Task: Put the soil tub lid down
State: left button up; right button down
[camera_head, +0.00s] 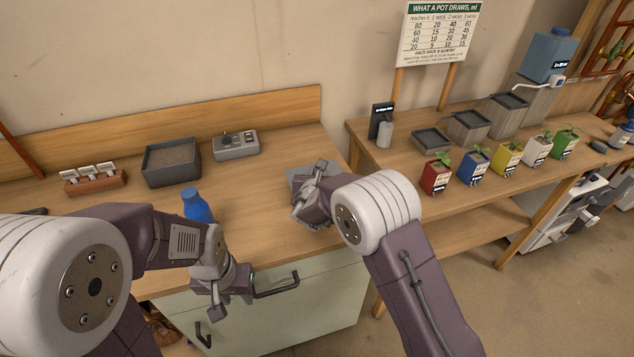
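The soil tub (172,163) is a dark grey open box with brown soil in it, on the left part of the bench. A flat grey piece (296,174), which looks like the lid, shows at the bench's right end, partly hidden behind my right gripper (312,190). My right gripper is right at this piece; its fingertips are hidden, so I cannot tell whether it grips it. My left gripper (231,293) hangs in front of the bench's front edge, well away from the tub. Its fingers look apart with nothing between them.
A blue bottle (196,206) stands behind my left arm. A brown rack (94,180) and a grey device (236,145) flank the tub. The middle of the bench is clear. Potted seedlings (507,157) and grey trays (467,127) line the right bench.

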jog(key=shift+w+f, duration=0.1)
jog(key=shift+f, duration=0.15)
notch_tip(320, 180, down, 3)
jog(key=shift+a+f, duration=0.1)
jog(key=shift+f, duration=0.3)
jog(key=shift+f+b, duration=0.2)
jog(key=shift+b, duration=0.25)
jog(key=c, duration=1.2)
grip_release()
jog(key=shift+c, duration=0.2)
jog(key=shift+r, duration=0.1)
